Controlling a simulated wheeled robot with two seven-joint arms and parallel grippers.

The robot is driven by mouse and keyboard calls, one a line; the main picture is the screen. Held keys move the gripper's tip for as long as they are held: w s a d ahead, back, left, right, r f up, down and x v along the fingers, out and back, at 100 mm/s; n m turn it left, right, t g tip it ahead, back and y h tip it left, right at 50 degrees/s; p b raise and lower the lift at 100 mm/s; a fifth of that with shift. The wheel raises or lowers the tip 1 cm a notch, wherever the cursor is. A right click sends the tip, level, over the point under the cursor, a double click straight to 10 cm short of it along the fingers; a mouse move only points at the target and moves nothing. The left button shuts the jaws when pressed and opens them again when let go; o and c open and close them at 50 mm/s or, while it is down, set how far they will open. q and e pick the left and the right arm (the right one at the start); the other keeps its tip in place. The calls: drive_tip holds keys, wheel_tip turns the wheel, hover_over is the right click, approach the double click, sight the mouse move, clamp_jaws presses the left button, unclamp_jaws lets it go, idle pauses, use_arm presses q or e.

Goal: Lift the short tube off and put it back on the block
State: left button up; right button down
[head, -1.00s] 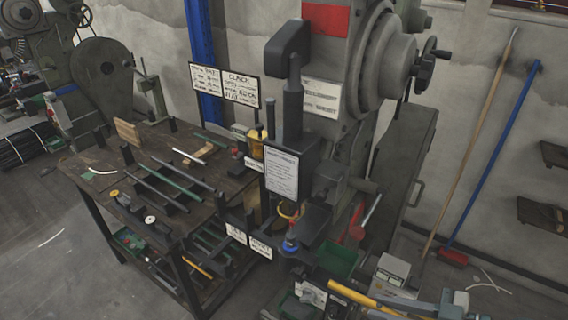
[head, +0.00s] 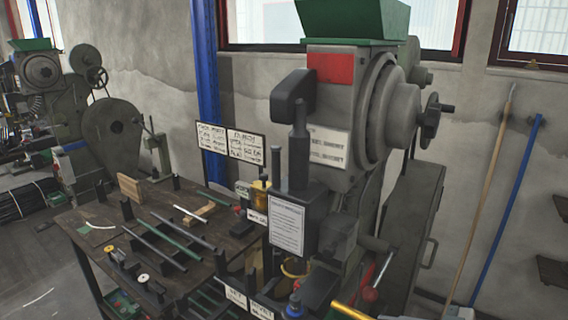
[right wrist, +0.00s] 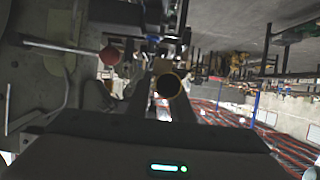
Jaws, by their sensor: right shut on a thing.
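In the right wrist view my right gripper (right wrist: 168,108) is shut on a short tube (right wrist: 170,86). Its round, dark open end with a thin brass-coloured rim faces the camera. The rest of the tube is hidden. In the head view neither gripper shows. Several dark and green tubes (head: 160,247) lie side by side on low supports on the dark workbench (head: 68,222). A pale thin rod (head: 190,213) lies near a wooden piece (head: 205,210). I cannot tell which piece is the task's block.
A large grey rivet press (head: 335,190) with a green hopper (head: 352,20) stands right of the workbench. A sign board (head: 231,141) stands at the bench's back. A yellow bar (head: 350,312) shows at the bottom edge.

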wheel_tip(320, 180, down, 6)
drive_tip(key=s, duration=0.1)
drive_tip(key=shift+s, duration=0.3)
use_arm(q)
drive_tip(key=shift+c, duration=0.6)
use_arm(e)
drive_tip(key=shift+r, duration=0.1)
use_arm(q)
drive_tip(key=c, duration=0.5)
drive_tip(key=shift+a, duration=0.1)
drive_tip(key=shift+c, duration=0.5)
